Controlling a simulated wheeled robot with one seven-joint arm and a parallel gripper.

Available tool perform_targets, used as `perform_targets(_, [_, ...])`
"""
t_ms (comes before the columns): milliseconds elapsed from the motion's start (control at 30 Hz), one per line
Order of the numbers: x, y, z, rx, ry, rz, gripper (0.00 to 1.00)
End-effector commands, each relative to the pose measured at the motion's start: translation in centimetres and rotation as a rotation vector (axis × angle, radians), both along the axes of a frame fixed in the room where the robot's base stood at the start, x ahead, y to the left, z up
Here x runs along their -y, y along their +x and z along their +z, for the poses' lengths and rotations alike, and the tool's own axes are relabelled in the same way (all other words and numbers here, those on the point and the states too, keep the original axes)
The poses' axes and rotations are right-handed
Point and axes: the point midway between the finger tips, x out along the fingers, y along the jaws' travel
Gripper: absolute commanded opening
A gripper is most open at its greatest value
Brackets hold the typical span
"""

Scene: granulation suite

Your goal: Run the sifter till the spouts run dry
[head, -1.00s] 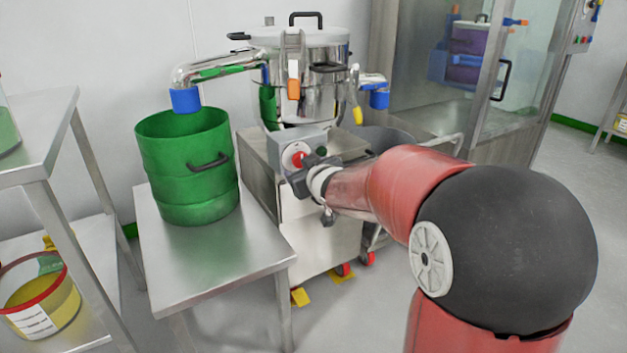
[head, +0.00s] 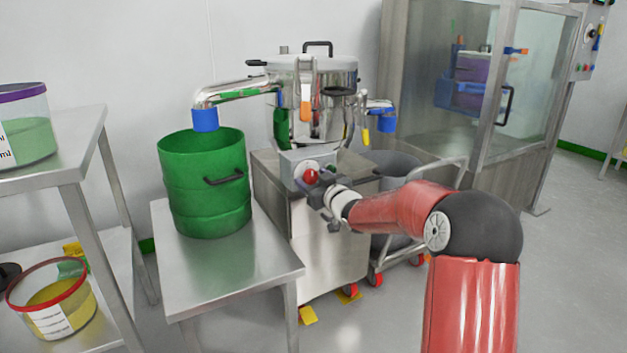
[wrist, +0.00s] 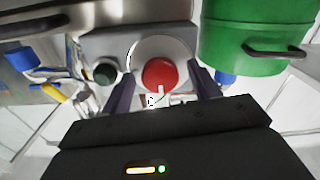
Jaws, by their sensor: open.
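The sifter (head: 330,113) is a shiny steel drum with a lid on a steel cabinet. Its left spout, with a blue end (head: 205,120), hangs over a green drum (head: 205,185) on a steel table. Its right spout has a blue end (head: 387,120) above a grey bin (head: 392,165). A red knob (wrist: 159,75) on a pale round plate sits on the control box (head: 290,168) at the cabinet's front. My gripper (wrist: 160,92) is open, its dark fingers on either side of the knob; contact cannot be told. No flow shows at the spouts.
A shelf (head: 60,150) with clear tubs is at the left. A glass-fronted cabinet (head: 470,110) stands behind on the right. A dark round button (wrist: 105,73) is beside the knob.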

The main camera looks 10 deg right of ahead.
Motion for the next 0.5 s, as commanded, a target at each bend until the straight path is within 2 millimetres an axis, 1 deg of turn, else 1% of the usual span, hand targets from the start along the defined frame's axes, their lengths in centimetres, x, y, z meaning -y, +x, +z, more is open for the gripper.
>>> perform_targets(267, [-0.09,0.28,-0.01,-0.001,0.000,0.000,0.61])
perform_targets(367, [-0.08,0.27,-0.02,-0.001,0.000,-0.001,0.51])
perform_targets(500, [-0.08,0.26,-0.01,-0.001,0.000,-0.001,0.32])
